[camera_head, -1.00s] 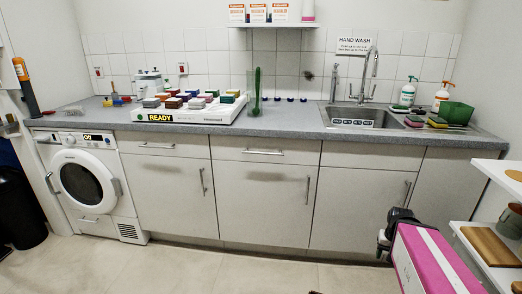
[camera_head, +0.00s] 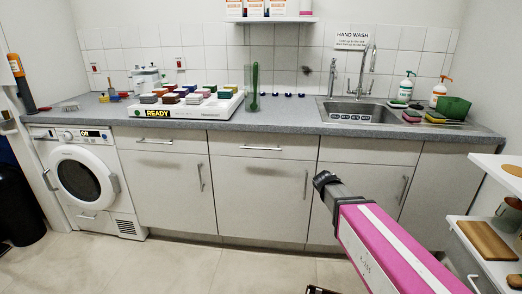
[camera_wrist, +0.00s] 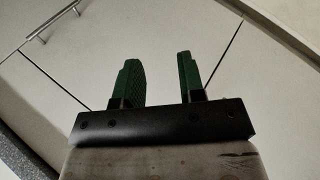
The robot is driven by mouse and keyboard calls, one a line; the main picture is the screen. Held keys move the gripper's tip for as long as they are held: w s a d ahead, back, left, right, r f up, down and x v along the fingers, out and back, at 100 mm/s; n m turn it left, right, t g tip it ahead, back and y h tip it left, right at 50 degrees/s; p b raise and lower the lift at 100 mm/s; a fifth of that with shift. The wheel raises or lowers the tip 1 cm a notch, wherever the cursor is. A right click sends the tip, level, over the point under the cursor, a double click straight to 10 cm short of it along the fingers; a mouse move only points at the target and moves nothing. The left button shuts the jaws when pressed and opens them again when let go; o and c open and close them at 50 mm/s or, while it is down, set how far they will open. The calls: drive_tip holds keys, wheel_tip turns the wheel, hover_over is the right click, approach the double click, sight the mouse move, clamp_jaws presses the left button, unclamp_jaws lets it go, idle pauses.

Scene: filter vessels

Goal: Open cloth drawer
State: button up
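Drawer fronts run under the grey counter. The left drawer (camera_head: 180,139) and the middle drawer (camera_head: 285,147) each have a horizontal bar handle, and both look shut. No label shows which one is the cloth drawer. My gripper (camera_wrist: 160,75) shows green fingers spread apart with nothing between them in the wrist view. Pale cabinet fronts with dark seams lie beyond the fingers. A bar handle (camera_wrist: 52,22) is at the upper left there, apart from the fingers. In the head view my gripper's dark end is in front of the cupboard doors, below drawer height; its fingers cannot be made out.
A washing machine (camera_head: 84,182) stands at the left. The counter (camera_head: 290,124) holds a white tray (camera_head: 190,109) of coloured blocks, a green tall vessel (camera_head: 254,88) and a sink (camera_head: 360,109). Shelves (camera_head: 490,242) stand at the right.

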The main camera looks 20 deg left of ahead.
drive_tip(key=w+a+r+n+t, duration=0.1)
drive_tip(key=a+r+n+t, duration=0.2)
drive_tip(key=a, duration=0.7)
drive_tip(key=w+a+r+n+t, duration=0.2)
drive_tip(key=a+r, duration=0.3)
drive_tip(key=a, duration=0.5)
drive_tip(key=n+t+y, duration=0.3)
drive_tip(key=n+t, duration=0.2)
approach(261, 148)
drive_tip(key=x, duration=1)
drive_tip(key=shift+w+a+f, duration=0.1)
drive_tip(key=shift+w+f, duration=0.05)
drive_tip(key=shift+w, duration=0.05)
clamp_jaws()
